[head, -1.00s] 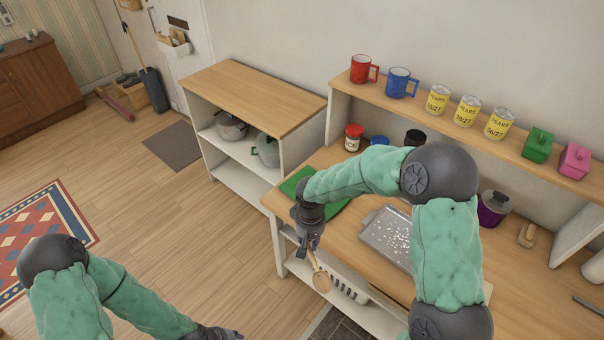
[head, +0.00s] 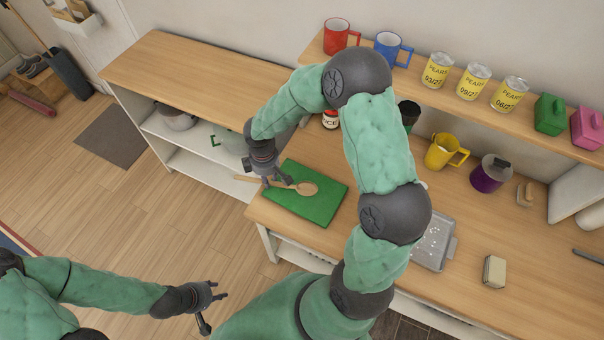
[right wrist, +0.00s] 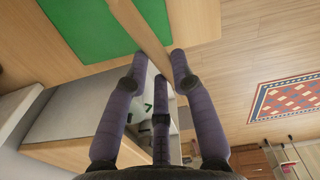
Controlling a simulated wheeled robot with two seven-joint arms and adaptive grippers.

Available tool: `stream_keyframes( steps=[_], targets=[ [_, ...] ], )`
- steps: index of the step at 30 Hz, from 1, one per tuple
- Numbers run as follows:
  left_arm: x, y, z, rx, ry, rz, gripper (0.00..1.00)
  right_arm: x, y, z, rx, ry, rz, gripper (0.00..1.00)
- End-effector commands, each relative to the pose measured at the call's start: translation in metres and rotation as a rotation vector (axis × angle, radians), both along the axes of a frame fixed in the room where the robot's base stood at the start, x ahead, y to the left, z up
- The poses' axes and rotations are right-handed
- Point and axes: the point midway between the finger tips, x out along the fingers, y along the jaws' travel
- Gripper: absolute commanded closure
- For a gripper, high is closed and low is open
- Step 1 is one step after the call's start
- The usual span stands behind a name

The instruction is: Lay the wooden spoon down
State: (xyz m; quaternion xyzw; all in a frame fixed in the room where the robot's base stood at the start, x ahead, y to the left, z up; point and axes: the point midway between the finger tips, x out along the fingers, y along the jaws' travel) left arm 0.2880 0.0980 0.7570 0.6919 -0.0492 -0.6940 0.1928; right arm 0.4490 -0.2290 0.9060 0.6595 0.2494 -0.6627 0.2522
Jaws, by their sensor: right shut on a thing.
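The wooden spoon (head: 305,189) lies roughly level over the green cutting board (head: 318,210), its bowl to the right and its handle pointing left past the board's edge. I cannot tell whether the spoon touches the board. My right gripper (head: 268,183) is shut on the handle at the board's left edge. My left gripper (head: 214,307) is open and empty, low in front of the counter, over the floor.
The raised shelf holds mugs and cans. The low cabinet top (head: 190,70) is bare.

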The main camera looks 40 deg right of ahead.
Motion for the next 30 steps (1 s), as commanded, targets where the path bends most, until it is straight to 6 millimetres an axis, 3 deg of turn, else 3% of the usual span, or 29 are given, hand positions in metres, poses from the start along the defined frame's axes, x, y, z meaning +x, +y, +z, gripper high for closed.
stream_keyframes(
  steps=[21,30],
  targets=[
    [0.000,0.000,0.052,0.000,0.000,0.000,0.60,-0.041,-0.072,-0.017,0.012,0.011,1.283,0.96],
    [0.000,0.000,0.065,0.000,0.000,0.000,0.60,-0.058,-0.089,-0.023,0.019,0.009,1.683,0.96]
  ],
)
